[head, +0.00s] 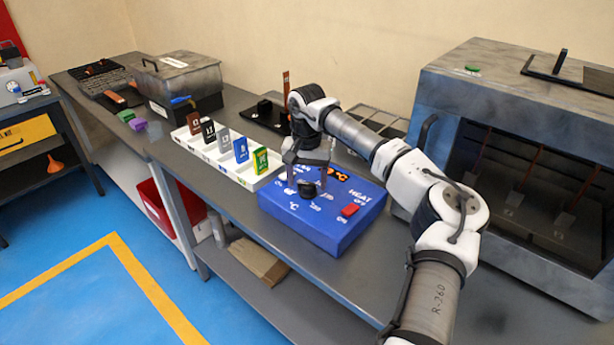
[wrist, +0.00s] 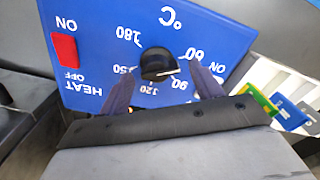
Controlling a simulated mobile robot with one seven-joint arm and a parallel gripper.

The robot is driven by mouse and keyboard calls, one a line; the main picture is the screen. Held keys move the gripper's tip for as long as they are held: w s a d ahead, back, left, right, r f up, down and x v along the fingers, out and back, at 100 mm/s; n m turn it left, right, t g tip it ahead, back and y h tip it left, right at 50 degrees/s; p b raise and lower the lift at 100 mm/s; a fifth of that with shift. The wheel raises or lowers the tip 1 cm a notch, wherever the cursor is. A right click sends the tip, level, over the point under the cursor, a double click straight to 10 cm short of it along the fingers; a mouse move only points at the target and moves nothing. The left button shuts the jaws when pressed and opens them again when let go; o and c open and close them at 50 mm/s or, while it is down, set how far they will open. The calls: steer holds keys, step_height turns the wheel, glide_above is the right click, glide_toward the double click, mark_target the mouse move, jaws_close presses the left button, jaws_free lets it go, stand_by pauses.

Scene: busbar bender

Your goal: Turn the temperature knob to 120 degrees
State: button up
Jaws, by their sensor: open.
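The temperature knob (head: 308,190) is a black round knob on top of the blue control box (head: 335,232). In the wrist view the knob (wrist: 158,64) is ringed by white marks including 60, 90, 120, 150 and 180. A pale edge shows on its lower side, but I cannot tell exactly which mark it points to. My gripper (head: 308,178) is over the box with its fingers pointing down. In the wrist view my gripper (wrist: 161,74) is open, one finger on either side of the knob; contact cannot be made out. Orange display digits (head: 338,174) are partly hidden by the gripper.
A red HEAT switch (head: 350,210) sits on the box, right of the knob. A white rack (head: 215,152) with several coloured cards stands to the left. A grey oven (head: 520,140) stands to the right. The bench's front edge runs close before the box.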

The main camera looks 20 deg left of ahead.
steer(key=shift+f, duration=0.25)
steer(key=c, duration=1)
